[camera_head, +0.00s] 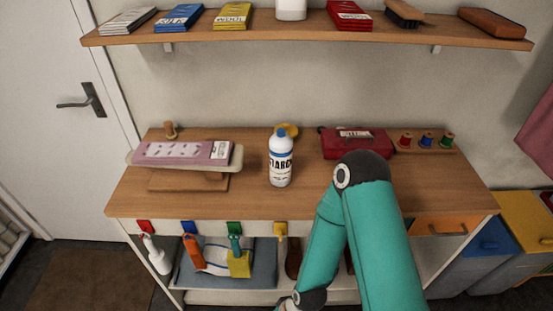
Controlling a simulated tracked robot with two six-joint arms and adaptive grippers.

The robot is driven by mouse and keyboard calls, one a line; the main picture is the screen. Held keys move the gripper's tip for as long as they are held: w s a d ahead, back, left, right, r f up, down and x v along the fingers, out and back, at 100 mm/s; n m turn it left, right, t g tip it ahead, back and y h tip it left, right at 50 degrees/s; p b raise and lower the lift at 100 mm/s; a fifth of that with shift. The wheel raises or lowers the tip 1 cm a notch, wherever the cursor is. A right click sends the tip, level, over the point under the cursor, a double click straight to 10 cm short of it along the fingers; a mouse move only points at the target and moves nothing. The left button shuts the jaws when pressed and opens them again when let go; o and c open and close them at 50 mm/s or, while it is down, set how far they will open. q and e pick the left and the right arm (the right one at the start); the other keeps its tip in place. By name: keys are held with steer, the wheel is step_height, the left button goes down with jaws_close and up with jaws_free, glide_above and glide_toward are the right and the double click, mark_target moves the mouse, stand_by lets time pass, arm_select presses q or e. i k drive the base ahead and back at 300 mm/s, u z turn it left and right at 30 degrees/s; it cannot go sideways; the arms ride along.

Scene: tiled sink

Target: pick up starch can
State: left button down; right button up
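The starch can (280,160) is a white bottle-shaped can with a blue band and black "STARCH" lettering. It stands upright on the wooden table top (250,205), a little left of the middle. My teal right arm comes up from the bottom right and bends just right of the can, with its forearm running back down toward the bottom edge. The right gripper is out of the picture below. My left gripper is not in view. Nothing holds the can.
A yellow item (290,130) lies right behind the can. A red buttons box (356,142) and thread spools (426,140) stand to the right. A shelf (300,28) runs above. The table between board and can is clear.

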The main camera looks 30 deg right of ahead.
mark_target(281, 150)
steer(key=z, duration=0.05)
steer(key=k, duration=1.25)
steer(key=z, duration=0.25)
steer(key=i, duration=0.95)
steer(key=z, duration=0.1)
